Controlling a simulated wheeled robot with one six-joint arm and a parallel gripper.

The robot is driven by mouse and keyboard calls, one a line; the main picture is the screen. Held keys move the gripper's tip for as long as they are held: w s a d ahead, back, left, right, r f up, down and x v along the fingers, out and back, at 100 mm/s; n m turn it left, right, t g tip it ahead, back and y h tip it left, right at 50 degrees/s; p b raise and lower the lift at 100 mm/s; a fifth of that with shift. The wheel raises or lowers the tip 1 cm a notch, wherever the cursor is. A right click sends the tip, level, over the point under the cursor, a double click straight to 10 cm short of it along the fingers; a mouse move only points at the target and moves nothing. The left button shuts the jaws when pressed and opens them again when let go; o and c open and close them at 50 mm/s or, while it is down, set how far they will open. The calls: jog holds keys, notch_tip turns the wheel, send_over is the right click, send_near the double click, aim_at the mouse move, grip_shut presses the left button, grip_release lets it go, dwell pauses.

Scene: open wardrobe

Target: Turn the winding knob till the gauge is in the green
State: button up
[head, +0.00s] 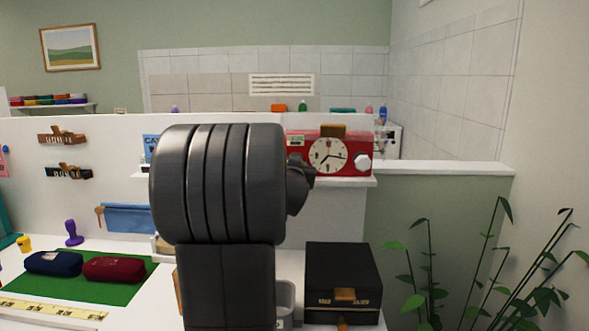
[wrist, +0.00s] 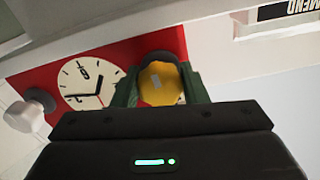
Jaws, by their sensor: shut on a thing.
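A red clock-like device (head: 350,141) stands on the white ledge, with a cream dial (head: 328,154) and dark hands on its front. A white knob (head: 362,161) is to the right of the dial. In the wrist view the device (wrist: 40,72) looks turned over, with the dial (wrist: 88,82) and the white knob (wrist: 27,110) at left. My gripper (wrist: 160,88) has its dark green fingers on either side of a yellow round knob (wrist: 160,82) and is shut on it. In the head view my arm hides this knob. I cannot make out a green zone.
A black case (head: 343,275) sits on the white counter below the ledge. A green mat (head: 90,289) with two pouches lies at left. A leafy plant (head: 430,270) stands at right.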

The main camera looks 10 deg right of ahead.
dwell(0.4)
jog(key=o, duration=1)
jog(key=shift+s, duration=0.15)
jog(key=shift+v, duration=6.75)
